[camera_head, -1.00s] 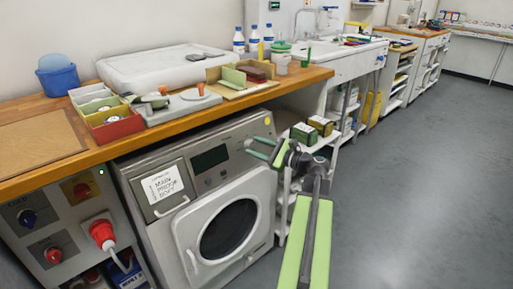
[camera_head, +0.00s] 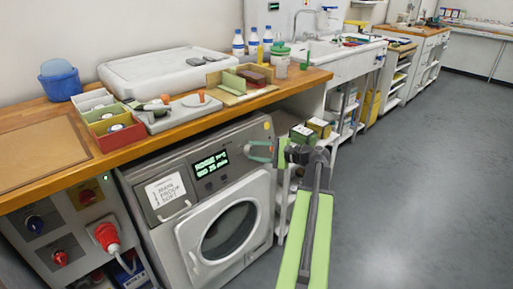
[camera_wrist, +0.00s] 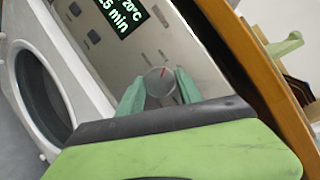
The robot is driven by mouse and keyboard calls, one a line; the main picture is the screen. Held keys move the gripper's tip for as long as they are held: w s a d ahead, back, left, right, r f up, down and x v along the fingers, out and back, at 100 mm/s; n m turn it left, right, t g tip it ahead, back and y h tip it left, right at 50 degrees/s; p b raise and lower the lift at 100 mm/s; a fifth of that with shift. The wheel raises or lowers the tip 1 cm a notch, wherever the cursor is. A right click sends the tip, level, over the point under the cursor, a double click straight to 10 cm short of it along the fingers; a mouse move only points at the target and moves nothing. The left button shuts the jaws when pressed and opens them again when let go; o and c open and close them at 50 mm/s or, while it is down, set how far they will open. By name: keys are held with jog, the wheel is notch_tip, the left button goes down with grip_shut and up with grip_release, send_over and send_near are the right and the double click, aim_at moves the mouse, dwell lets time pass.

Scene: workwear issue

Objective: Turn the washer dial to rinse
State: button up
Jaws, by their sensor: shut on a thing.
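The grey washer (camera_head: 160,215) stands under the wooden counter, its round door shut. Its display (camera_head: 210,163) is lit with green-white text; in the wrist view part of the display (camera_wrist: 122,12) shows "20°C" and "5 min", cut off at the edge. The head view's first word looks like "RINSE" but is small. My gripper (camera_head: 260,151) is at the right of the washer's panel. In the wrist view its green fingers (camera_wrist: 160,88) are shut on the round grey dial (camera_wrist: 159,82), one on each side. The dial's red mark points up and slightly right. In the head view the fingers hide the dial.
The wooden counter edge (camera_head: 190,130) runs above the panel, with trays and boxes on it. A shelf with small boxes (camera_head: 318,128) stands right of the washer. A red plug (camera_head: 107,236) is at the left. Floor at right is clear.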

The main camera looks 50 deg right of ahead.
jog(key=shift+r+n+g+p, duration=0.1)
jog(key=shift+n+g+p, duration=0.5)
jog(key=shift+n, duration=0.5)
jog(key=o, duration=1.4)
jog(key=shift+c, duration=0.2)
jog(key=p+v, duration=0.4)
jog(key=v, duration=1.3)
jog(key=shift+s+p, duration=0.25)
jog(key=shift+p, duration=0.1)
